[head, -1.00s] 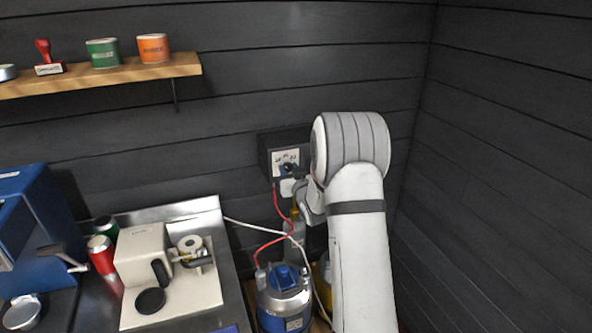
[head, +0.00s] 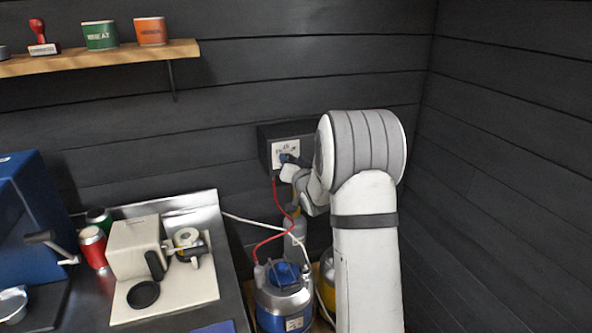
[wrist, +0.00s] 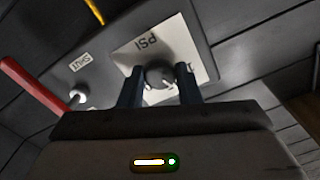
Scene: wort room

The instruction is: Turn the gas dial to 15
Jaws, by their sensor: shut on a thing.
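The gas dial (wrist: 158,76) is a dark round knob on a pale plate marked PSI (wrist: 138,48), on the front of a dark box (head: 268,148) fixed to the wall. My gripper (wrist: 160,88) is shut on the dial, one finger on each side of it. In the head view my gripper (head: 291,163) reaches the dial plate from the right. The fingers and wrist hide part of the plate's numbers, and I cannot read the dial's setting.
A red hose (head: 275,200) runs from the box down to a steel keg (head: 284,300). A white hose (head: 245,225) crosses nearby. A steel counter (head: 195,202) with a cream machine (head: 135,250) stands left. A wooden shelf (head: 110,58) hangs above.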

